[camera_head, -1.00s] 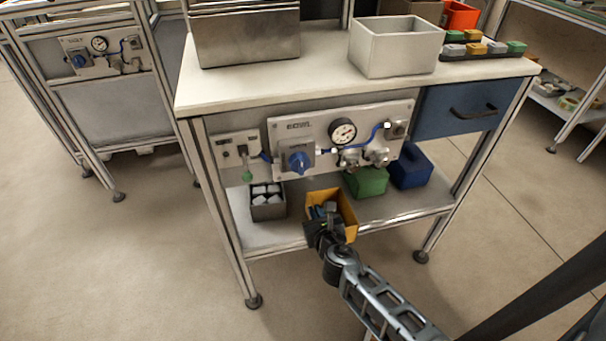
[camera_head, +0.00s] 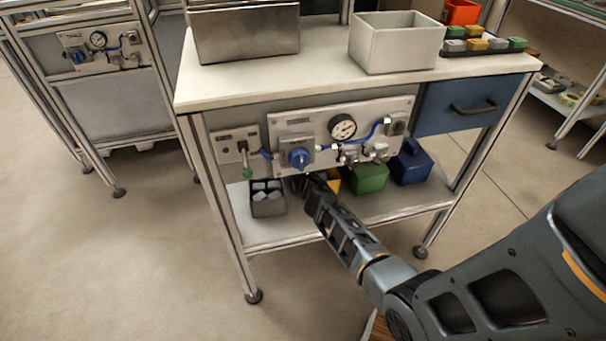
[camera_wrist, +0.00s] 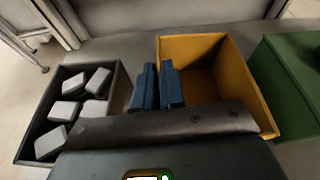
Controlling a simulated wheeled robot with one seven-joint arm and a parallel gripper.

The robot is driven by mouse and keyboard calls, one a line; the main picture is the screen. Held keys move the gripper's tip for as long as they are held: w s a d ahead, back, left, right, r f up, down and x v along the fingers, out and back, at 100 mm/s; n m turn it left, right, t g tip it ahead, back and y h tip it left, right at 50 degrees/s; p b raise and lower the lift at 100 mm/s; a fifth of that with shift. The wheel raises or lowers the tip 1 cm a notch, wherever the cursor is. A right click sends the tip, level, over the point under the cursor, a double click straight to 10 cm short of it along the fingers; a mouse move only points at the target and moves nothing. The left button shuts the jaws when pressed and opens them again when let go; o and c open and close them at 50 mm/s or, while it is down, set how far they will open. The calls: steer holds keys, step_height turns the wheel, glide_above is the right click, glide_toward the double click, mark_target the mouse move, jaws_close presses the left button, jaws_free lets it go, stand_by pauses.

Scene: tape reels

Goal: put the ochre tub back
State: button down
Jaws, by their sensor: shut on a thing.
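The ochre tub (camera_wrist: 205,55) is open-topped and stands between a dark bin and a green tub in the wrist view. In the head view only a small patch of the ochre tub (camera_head: 334,184) shows behind my arm, over the lower shelf (camera_head: 285,231). My gripper's blue fingers (camera_wrist: 157,88) straddle the tub's left wall, shut on it. In the head view my gripper (camera_head: 314,182) is under the front panel, its fingertips hidden. Whether the tub's base touches the shelf cannot be seen.
A dark bin (camera_head: 268,208) with several pale blocks is left of the ochre tub. The green tub (camera_head: 368,178) and a blue tub (camera_head: 411,168) are to its right. The gauge panel (camera_head: 345,130) hangs close above.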

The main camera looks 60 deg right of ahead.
steer(key=shift+s+a+f+b, duration=0.1)
steer(key=shift+f+b, duration=0.05)
steer(key=shift+f, duration=0.3)
steer(key=shift+s+a+f+b, duration=0.1)
steer(key=shift+f+b, duration=0.05)
steer(key=shift+f, duration=0.3)
steer(key=shift+w+r, duration=0.1)
steer(key=c, duration=1.2)
jaws_free()
